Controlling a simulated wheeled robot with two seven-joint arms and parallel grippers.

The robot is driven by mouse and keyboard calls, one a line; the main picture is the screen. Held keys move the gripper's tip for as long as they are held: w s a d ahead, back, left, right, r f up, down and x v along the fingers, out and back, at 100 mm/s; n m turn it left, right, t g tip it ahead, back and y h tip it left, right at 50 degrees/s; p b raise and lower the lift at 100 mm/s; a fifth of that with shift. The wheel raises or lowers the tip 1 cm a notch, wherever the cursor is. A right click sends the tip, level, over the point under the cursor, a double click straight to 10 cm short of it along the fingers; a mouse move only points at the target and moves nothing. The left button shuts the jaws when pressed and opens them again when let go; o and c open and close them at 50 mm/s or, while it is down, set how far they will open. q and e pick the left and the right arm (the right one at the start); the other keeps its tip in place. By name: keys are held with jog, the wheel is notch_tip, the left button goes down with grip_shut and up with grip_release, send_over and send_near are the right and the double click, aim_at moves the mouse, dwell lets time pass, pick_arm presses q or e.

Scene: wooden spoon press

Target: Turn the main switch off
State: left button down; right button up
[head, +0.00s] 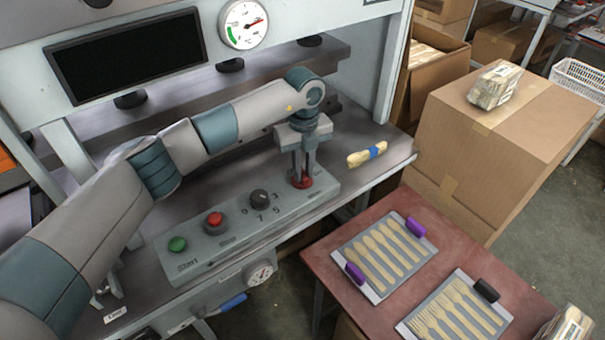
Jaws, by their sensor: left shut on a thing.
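The main switch (301,182) is a red rotary knob at the right end of the grey control panel (240,228). My left gripper (302,174) points down over it, with its fingers closed on the red knob. The fingers hide most of the knob, so I cannot tell which way it is turned. My right gripper is not in view.
The panel also has a green start button (177,244), a red button (214,220) and a black dial (260,198). A banded spoon bundle (367,155) lies right of the panel. A red table (388,310) holds trays of wooden cutlery. A large cardboard box (470,160) stands behind it.

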pick_arm(q)
jog(key=shift+w+n+b, duration=0.1)
jog(key=shift+n+b, duration=0.4)
jog(key=shift+n, duration=0.7)
jog(key=c, duration=1.7)
grip_release()
jog(key=shift+d, duration=0.1)
jog(key=shift+r, duration=0.1)
